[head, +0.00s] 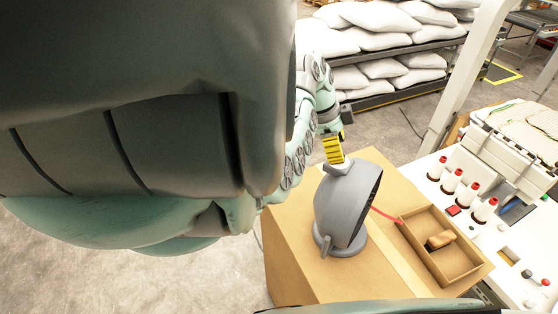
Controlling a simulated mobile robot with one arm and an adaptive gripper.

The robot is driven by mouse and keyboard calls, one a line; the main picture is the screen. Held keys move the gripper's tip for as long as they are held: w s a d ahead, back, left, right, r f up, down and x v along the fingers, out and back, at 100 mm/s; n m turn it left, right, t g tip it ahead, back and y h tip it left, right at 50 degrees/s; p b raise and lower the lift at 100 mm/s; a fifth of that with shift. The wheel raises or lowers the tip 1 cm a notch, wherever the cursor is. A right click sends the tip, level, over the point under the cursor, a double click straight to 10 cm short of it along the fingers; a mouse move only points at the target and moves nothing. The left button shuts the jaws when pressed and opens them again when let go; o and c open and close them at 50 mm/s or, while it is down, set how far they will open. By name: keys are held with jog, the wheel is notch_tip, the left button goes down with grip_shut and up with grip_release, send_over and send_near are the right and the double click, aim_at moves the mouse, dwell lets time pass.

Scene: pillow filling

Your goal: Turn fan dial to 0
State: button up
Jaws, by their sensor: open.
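A grey fan (339,212) stands upright on a cardboard-coloured box (292,250), with its dark front turned to the right. My gripper (337,166) is at the top rear of the fan, with yellow on its body and its tip close to or touching the fan's top. The fan dial cannot be made out; it may be hidden by my gripper or lie on the fan's far side. The fingertips are small and partly hidden. My arm comes down to the fan from above.
An open cardboard tray (474,277) with a small brown object (440,240) sits right of the fan, near a red cable (385,215). A white machine panel (490,228) with red-topped knobs stands further right. Shelves of white pillows (380,68) are behind.

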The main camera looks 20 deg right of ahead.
jog(key=shift+s+d+f+p, duration=0.1)
jog(key=shift+d+f+p, duration=0.2)
jog(key=shift+p, duration=0.25)
jog(key=shift+s+f+p, duration=0.15)
jog(key=shift+f+p, duration=0.25)
jog(key=shift+f, duration=0.35)
jog(key=shift+d, duration=0.1)
grip_shut()
